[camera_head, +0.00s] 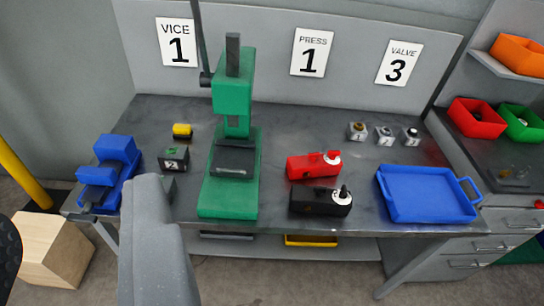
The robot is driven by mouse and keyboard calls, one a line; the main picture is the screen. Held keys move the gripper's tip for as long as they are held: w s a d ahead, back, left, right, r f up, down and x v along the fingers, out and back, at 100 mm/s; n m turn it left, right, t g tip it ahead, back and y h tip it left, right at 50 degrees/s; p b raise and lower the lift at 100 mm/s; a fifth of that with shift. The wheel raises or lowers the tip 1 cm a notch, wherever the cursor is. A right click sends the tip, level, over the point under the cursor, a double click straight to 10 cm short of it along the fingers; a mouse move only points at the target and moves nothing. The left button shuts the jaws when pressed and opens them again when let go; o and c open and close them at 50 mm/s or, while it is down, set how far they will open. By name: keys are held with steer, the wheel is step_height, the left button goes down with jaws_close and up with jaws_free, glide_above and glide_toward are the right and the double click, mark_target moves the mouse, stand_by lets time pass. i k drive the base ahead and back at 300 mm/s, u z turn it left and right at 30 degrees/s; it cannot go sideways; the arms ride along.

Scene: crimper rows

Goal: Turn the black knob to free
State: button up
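A black crimper block (318,204) lies on the grey bench, right of the green press. On its right end is a white round dial with a small dark knob (344,193) standing up from it. Its setting is too small to read. A red block of the same shape (308,167) lies just behind it with a white dial and a red knob. Three small grey valve cubes stand further back; the right one (411,138) has a dark top. A grey part of mine (158,245) rises at the lower left, well away from the black block. My fingertips cannot be made out.
The green press (234,150) stands mid-bench. A blue vice (110,172) is at the left end, near a small black box marked 2 (173,158). A blue tray (427,209) is at the right. A wooden block (50,248) stands on the floor. Bench behind the crimpers is clear.

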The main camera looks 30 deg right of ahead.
mark_target(318, 190)
steer(key=z, duration=0.2)
steer(key=i, duration=1.35)
steer(key=z, duration=0.65)
